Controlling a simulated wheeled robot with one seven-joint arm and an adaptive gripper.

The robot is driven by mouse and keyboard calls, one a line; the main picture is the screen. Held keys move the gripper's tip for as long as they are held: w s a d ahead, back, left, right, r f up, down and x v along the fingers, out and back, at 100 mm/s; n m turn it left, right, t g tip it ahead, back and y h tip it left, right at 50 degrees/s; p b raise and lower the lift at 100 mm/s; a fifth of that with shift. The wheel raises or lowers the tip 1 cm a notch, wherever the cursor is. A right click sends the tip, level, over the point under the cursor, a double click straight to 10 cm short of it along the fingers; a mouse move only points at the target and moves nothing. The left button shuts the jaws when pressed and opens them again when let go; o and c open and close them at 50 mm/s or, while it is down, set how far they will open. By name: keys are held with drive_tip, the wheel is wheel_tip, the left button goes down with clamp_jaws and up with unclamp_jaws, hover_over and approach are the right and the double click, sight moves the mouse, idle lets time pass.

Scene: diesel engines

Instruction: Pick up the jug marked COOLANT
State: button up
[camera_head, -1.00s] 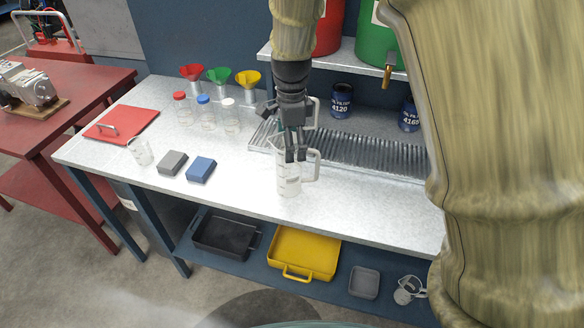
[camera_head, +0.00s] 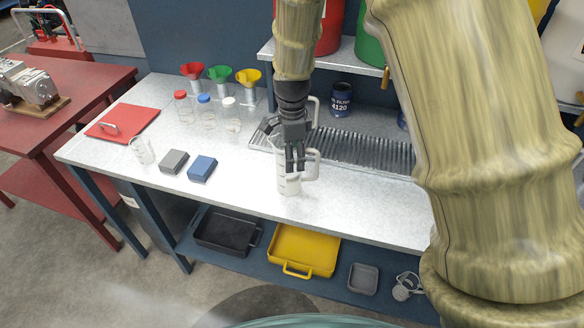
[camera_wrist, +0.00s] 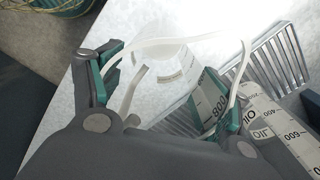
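A clear jug with a handle (camera_head: 289,184) stands upright near the front edge of the steel bench. My gripper (camera_head: 295,164) is right over it, fingers pointing down. In the wrist view my gripper (camera_wrist: 170,88) is open, its teal-padded fingers apart, with the clear jug (camera_wrist: 178,68) and its pale rim between and below them. An 800 mark shows by the right finger; no COOLANT word is readable. I cannot tell whether the fingers touch the jug. A second jug (camera_wrist: 275,125), marked OIL, stands at the right in the wrist view, partly hidden by the gripper.
A ribbed drain tray (camera_head: 365,152) lies behind the jug. Blue and grey blocks (camera_head: 202,168), a small beaker (camera_head: 143,150) and several capped bottles stand to the left. An oil filter can (camera_head: 341,100) stands behind. The bench front is mostly clear.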

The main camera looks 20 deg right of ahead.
drive_tip(key=shift+s, duration=0.1)
drive_tip(key=c, duration=0.5)
